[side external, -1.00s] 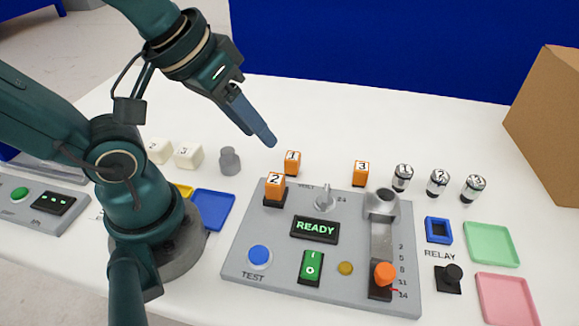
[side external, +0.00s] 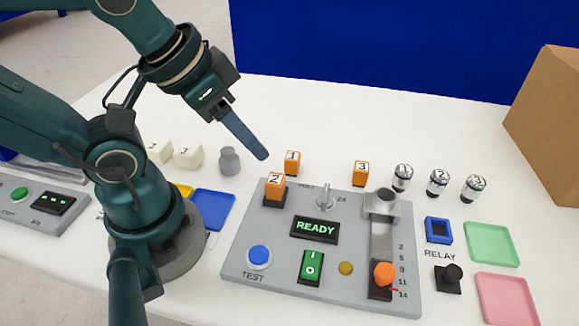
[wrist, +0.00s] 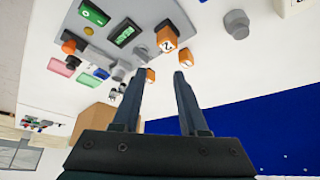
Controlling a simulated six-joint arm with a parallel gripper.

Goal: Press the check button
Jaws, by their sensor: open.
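No label reading "check" is legible. A green button (side external: 18,194) sits on a grey box (side external: 75,203) at the far left, beside a dark display with green marks; its lettering is too small to read. A blue button (side external: 259,256) marked TEST sits on the large grey panel (side external: 350,210), whose display (side external: 315,229) reads READY. My gripper (side external: 262,154) is in the air behind the panel, near the orange cubes and well away from both buttons. In the wrist view my gripper (wrist: 160,75) is open, with nothing between its fingers.
Orange cube 2 (side external: 275,185) is on the panel; cubes 1 (side external: 292,162) and 3 (side external: 361,173) stand behind it. Numbered cylinders (side external: 438,183) and coloured trays (side external: 491,244) are right. A cardboard box (side external: 550,120) stands far right.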

